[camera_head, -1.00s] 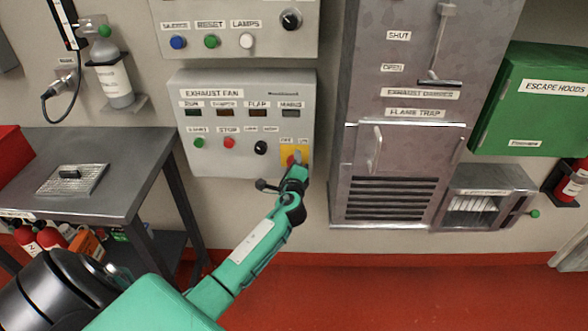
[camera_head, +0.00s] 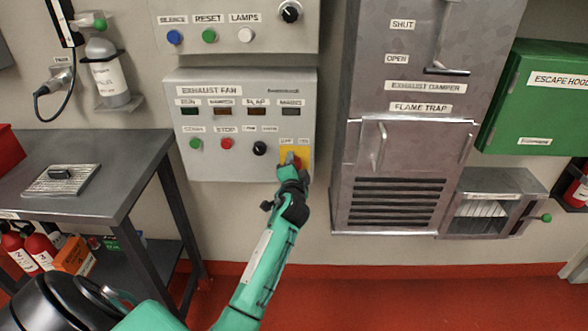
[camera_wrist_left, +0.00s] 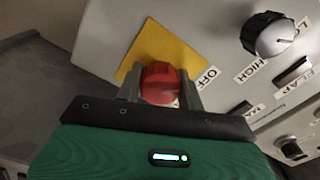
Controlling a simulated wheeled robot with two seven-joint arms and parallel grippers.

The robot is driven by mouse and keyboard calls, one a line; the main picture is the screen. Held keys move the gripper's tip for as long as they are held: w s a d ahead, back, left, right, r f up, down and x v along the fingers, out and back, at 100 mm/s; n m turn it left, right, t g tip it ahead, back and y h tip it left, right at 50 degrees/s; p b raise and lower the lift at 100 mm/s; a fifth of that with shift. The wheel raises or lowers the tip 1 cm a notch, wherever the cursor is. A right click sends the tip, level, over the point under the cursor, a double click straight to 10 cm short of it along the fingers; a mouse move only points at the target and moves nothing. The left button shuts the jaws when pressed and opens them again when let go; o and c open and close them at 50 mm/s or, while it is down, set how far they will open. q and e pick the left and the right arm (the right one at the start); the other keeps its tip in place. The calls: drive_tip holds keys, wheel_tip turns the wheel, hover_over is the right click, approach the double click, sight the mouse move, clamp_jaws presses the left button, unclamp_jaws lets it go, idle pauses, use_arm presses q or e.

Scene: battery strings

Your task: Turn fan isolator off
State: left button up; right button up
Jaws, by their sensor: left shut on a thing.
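The fan isolator is a red knob on a yellow plate (camera_head: 302,151) at the lower right of the grey exhaust fan panel (camera_head: 221,160). In the left wrist view the red knob (camera_wrist_left: 161,84) sits between the two fingers of my left gripper (camera_wrist_left: 160,90), which is shut on it. An OFF label (camera_wrist_left: 206,78) lies beside the plate. In the head view my left gripper (camera_head: 291,168) reaches the panel from below and hides part of the knob. My right gripper is not in view.
A black selector knob (camera_wrist_left: 268,36) with HIGH and LOW labels is close by the isolator. A steel table (camera_head: 110,190) stands at the left. The flame trap cabinet (camera_head: 350,215) is just to the right. Green escape hood box (camera_head: 520,110) hangs further right.

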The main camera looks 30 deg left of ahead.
use_arm(q)
drive_tip(key=shift+f+n+b, duration=0.15)
drive_tip(key=shift+n+b, duration=0.15)
drive_tip(key=shift+n, duration=0.6)
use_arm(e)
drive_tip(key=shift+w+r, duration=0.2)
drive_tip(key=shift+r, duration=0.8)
use_arm(q)
drive_tip(key=o, duration=1)
drive_tip(key=shift+s, duration=0.1)
drive_tip(key=v, duration=1.3)
drive_tip(key=shift+s+d, duration=0.15)
drive_tip(key=shift+s, duration=0.2)
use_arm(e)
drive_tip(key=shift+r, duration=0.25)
